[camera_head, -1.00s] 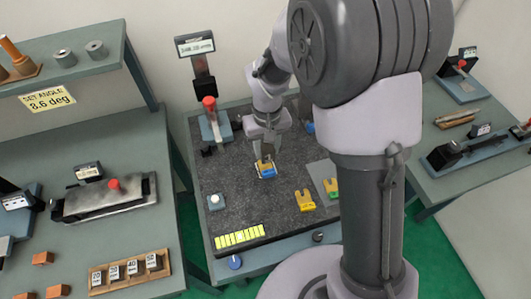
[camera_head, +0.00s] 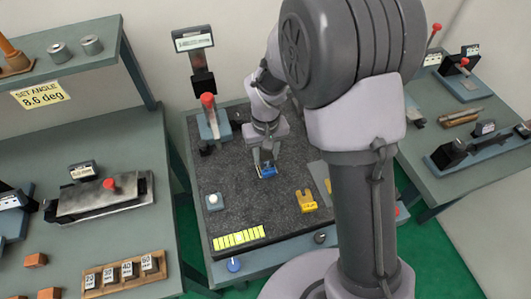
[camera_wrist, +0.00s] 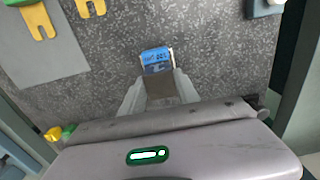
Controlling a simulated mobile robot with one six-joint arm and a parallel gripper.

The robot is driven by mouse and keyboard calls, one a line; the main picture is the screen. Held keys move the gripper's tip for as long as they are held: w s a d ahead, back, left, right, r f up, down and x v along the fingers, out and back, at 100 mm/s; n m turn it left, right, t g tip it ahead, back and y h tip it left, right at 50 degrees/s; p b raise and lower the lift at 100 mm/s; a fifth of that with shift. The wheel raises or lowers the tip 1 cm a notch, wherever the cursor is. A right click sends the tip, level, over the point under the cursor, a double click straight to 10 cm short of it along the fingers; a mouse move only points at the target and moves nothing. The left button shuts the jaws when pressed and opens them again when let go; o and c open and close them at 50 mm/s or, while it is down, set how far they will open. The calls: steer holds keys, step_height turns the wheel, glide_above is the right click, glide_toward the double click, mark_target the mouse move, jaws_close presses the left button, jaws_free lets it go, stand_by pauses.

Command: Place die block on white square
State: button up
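The die block is a small blue block with a printed label (camera_wrist: 156,56). It shows at my fingertips in the wrist view and low between them in the head view (camera_head: 267,171). My gripper (camera_wrist: 159,72) points down at it, one finger at each side; in the head view the gripper (camera_head: 266,164) is over the dark table top. I cannot tell whether the fingers press on the block or stand just clear. Thin pale edges show beside the block in the wrist view, perhaps the white square, mostly hidden under it.
A yellow forked piece (camera_head: 306,200) lies right of the block, near a grey plate (camera_wrist: 45,50). A red-handled device (camera_head: 209,115) stands behind. Bare table surrounds the block.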

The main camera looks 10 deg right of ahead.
steer(key=o, duration=0.4)
steer(key=shift+c, duration=0.2)
step_height(320, 180, up, 14)
steer(key=f+p, duration=0.1)
steer(key=p, duration=0.4)
step_height(320, 180, up, 7)
steer(key=m+t, duration=0.1)
steer(key=m, duration=0.1)
glide_above(266, 155)
steer(key=s+d, duration=0.2)
steer(key=s, duration=0.1)
steer(key=s+d+r+m+t+y, duration=0.15)
steer(key=s+r, duration=0.25)
steer(key=s, duration=0.4)
steer(key=s+d+r+m+t+y, duration=0.1)
steer(key=s+d+r+m+t, duration=0.2)
steer(key=s, duration=0.5)
step_height(266, 155, down, 7)
steer(key=a+b, duration=0.1)
steer(key=b, duration=0.7)
steer(key=shift+a+b, duration=0.2)
steer(key=shift+b, duration=0.1)
